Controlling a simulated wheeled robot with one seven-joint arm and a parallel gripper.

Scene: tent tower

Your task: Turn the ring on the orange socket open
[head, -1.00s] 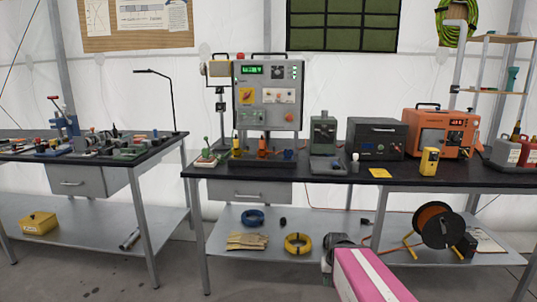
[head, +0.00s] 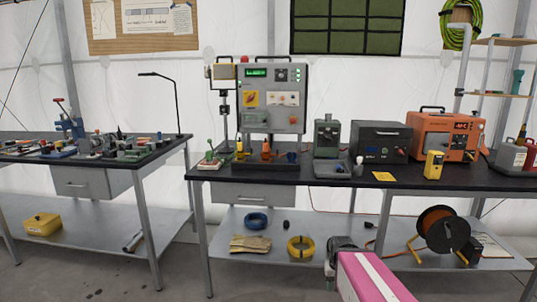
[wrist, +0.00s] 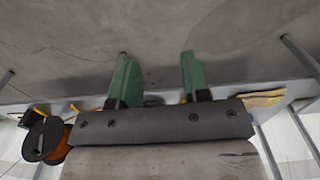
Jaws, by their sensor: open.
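The orange socket (head: 266,149) stands upright at the front foot of the grey test panel (head: 272,100) on the black-topped bench, between a yellow one and a blue one. It is small in the head view, and how its ring is turned cannot be told. My gripper shows in the wrist view (wrist: 154,80) with its two green fingers apart and nothing between them. In the head view my pink arm link is at the lower right, well below and in front of the bench top, far from the socket.
The bench top (head: 340,178) carries a green-grey device (head: 327,138), a black box (head: 380,142), an orange unit (head: 445,135) and a yellow meter (head: 434,164). The lower shelf holds a cable reel (head: 445,230) and a yellow coil (head: 300,246). Floor in front is clear.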

